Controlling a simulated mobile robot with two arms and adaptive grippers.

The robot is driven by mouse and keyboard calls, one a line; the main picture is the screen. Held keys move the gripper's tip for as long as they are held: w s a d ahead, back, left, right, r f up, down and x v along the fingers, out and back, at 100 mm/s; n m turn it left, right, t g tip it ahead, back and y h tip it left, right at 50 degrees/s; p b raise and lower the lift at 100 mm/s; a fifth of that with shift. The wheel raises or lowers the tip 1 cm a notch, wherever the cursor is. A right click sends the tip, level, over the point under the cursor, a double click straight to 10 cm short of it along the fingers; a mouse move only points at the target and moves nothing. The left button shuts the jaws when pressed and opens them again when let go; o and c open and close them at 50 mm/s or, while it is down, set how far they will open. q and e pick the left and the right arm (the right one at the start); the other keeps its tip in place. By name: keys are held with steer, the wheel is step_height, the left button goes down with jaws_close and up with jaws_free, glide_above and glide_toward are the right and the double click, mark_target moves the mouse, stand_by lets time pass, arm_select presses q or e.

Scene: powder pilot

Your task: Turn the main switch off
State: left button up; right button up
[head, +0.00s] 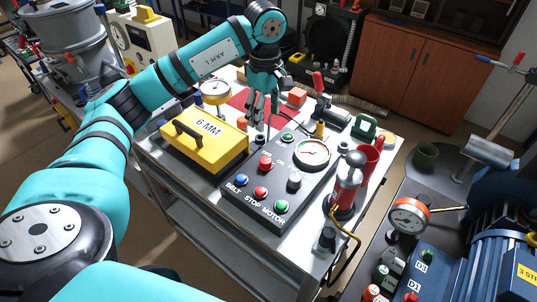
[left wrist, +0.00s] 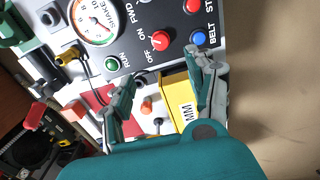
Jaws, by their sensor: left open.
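The control box (head: 240,208) is a dark sloped panel on the bench. Its red rotary switch (head: 265,162) sits on the upper left of the panel. In the left wrist view the red switch (left wrist: 160,40) shows beyond the fingertips, with OFF and ON printed beside it; I cannot tell which mark it points to. My left gripper (head: 262,118) hangs above the bench, behind the panel's far edge. In the left wrist view the left gripper (left wrist: 165,76) has its fingers wide apart with nothing between them. My right gripper is not in view.
A yellow 6 MM case (head: 205,147) stands left of the panel. A red mat (head: 250,108) lies behind.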

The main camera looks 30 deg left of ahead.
mark_target(266, 160)
arm_select(q)
step_height(266, 160, down, 15)
steer(key=p, duration=0.4)
steer(key=shift+s+r, duration=0.15)
steer(key=shift+f, duration=0.7)
